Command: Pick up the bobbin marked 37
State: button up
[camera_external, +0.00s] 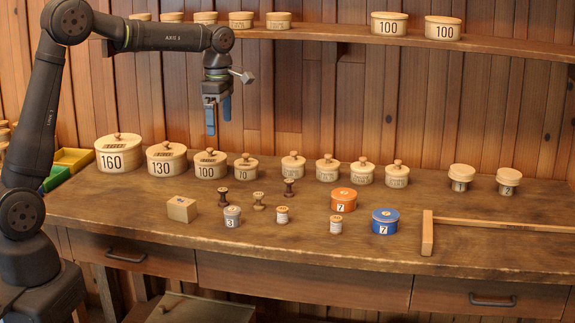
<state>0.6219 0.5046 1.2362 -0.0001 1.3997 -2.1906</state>
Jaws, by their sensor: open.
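No label reading 37 can be made out. Two small pale-topped bobbins stand on the bench: one (282,215) at the middle with a label too small to read, and one (336,226) to its right whose label seems to show a 7. A grey-sided piece (232,217) marked 3 stands to their left. My gripper (219,115) hangs high above the bench, left of centre, with blue fingers pointing down, open and empty. It is well clear of every bobbin.
An orange tin (344,200) and a blue tin (385,222) stand right of the bobbins. A wooden block (182,209) lies left. Lidded round boxes (211,165) line the back. A wooden T-shaped bar (427,233) lies right. A shelf (340,35) runs above.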

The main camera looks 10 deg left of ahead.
jog(key=shift+c, duration=0.2)
jog(key=c, duration=1)
jog(key=m+t+h, duration=0.3)
jog(key=m, duration=2.4)
send_near(287, 181)
jog(key=x, duration=1.1)
jog(key=shift+d+f, duration=0.1)
jog(key=shift+f, duration=0.05)
